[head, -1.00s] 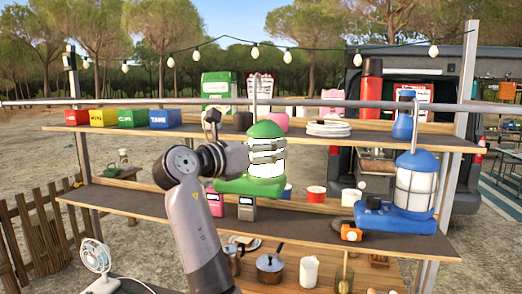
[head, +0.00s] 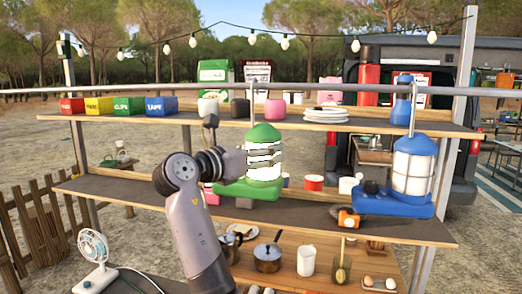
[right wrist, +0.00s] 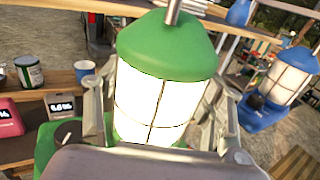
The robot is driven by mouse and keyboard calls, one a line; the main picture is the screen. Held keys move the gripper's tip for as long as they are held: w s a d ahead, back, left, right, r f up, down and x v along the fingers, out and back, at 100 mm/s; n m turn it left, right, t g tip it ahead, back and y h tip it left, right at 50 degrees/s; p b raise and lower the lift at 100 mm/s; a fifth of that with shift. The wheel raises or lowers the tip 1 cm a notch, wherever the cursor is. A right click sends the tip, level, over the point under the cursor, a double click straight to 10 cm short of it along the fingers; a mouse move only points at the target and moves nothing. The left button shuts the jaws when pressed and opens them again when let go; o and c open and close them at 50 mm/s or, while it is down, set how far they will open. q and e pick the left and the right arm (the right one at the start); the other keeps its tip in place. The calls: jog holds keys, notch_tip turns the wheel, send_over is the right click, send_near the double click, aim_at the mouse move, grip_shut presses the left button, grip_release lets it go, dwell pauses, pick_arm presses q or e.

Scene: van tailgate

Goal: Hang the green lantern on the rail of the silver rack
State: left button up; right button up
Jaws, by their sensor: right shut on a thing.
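The green lantern (head: 264,137) has a white caged body, a green base and a metal hook (head: 250,101) on top. My right gripper (head: 262,162) is shut on its body, with a finger on either side in the right wrist view (right wrist: 160,98). The lantern is upright in front of the shelves. Its hook top overlaps the long silver rail (head: 310,87) of the rack; I cannot tell whether it touches or bears on the rail. A blue lantern (head: 413,166) hangs from the rail at the right. My left gripper is not in view.
Colored boxes (head: 130,106), plates (head: 326,114) and canisters stand on the upper shelf (head: 225,118) behind the rail. Cups and an orange item (head: 348,218) are on the lower shelf (head: 130,191). The rail is free between the two lanterns and to the left.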

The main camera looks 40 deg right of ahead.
jog(key=shift+r, duration=0.1)
jog(key=o, duration=1.8)
jog(key=shift+s, duration=0.1)
jog(key=shift+o, duration=0.2)
jog(key=v, duration=1.2)
jog(key=shift+a, duration=0.1)
